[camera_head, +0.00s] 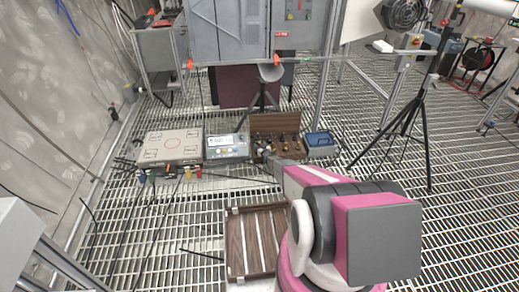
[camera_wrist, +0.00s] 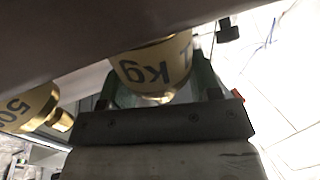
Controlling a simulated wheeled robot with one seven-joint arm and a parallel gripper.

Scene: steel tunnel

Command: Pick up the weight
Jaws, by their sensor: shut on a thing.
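A second brass weight (camera_wrist: 30,108), marked with a number beginning "50", is at the left and outside the grip. In the head view, an open brown weight case (camera_head: 276,123) holds several small weights. My arm reaches forward to the case, and its own links hide much of my gripper there. I cannot tell whether the held weight is clear of the case.
Left of the case are a grey instrument box (camera_head: 227,147) and a flat panel (camera_head: 170,147). A blue box (camera_head: 320,142) is at its right. A slatted wooden tray (camera_head: 258,240) lies nearer. A black tripod (camera_head: 408,120) stands right. Open grating lies between.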

